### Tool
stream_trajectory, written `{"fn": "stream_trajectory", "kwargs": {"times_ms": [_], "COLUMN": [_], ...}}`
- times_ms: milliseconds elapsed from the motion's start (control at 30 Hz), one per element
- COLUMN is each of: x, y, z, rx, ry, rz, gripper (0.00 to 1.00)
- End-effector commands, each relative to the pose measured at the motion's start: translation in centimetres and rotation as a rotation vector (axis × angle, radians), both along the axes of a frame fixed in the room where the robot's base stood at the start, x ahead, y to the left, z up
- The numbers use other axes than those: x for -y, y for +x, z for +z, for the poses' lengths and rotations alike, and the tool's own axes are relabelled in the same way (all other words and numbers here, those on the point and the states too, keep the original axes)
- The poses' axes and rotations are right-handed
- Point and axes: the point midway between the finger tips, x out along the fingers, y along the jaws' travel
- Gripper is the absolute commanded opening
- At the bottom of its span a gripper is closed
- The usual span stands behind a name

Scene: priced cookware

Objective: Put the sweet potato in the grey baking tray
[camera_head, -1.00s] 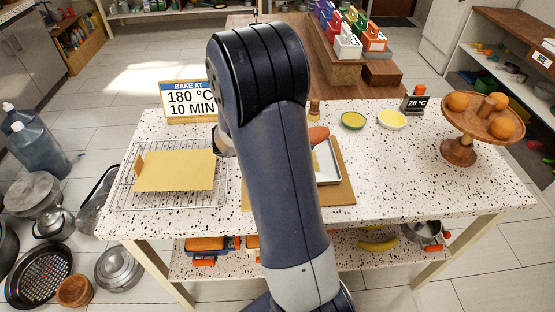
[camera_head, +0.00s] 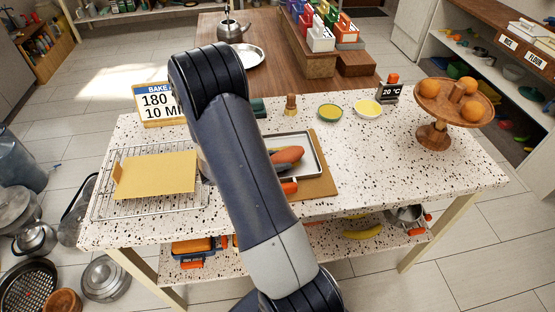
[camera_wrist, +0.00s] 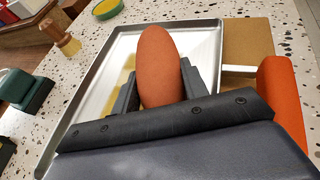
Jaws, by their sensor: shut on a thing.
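The sweet potato (camera_head: 288,155) is orange-brown and oval. In the wrist view the sweet potato (camera_wrist: 158,60) stands between the two dark fingers of my gripper (camera_wrist: 160,92), which is shut on it. The grey baking tray (camera_head: 317,150) is a shallow metal tray on the table. In the wrist view the tray (camera_wrist: 205,45) lies behind and below the potato. The potato appears over the tray's inside; I cannot tell whether it touches the bottom. My arm hides the tray's left part in the head view, and the gripper is mostly hidden there.
A brown board (camera_head: 325,183) lies under the tray. An orange-handled item (camera_head: 289,188) lies at its near side. A wire rack (camera_head: 105,200) with a tan board is left, a baking sign (camera_head: 160,105) behind. Small bowls (camera_head: 368,109) and a fruit stand (camera_head: 433,135) are right.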

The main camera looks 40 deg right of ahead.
Motion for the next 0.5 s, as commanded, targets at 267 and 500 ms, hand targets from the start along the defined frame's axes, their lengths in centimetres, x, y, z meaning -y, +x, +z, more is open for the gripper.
{"fn": "stream_trajectory", "kwargs": {"times_ms": [267,500], "x": [0.00,0.01], "y": [0.00,0.00], "z": [-0.41,-0.27], "rx": [0.000,-0.001], "ry": [0.000,0.000], "rz": [0.000,0.000], "gripper": [0.43,0.62]}}
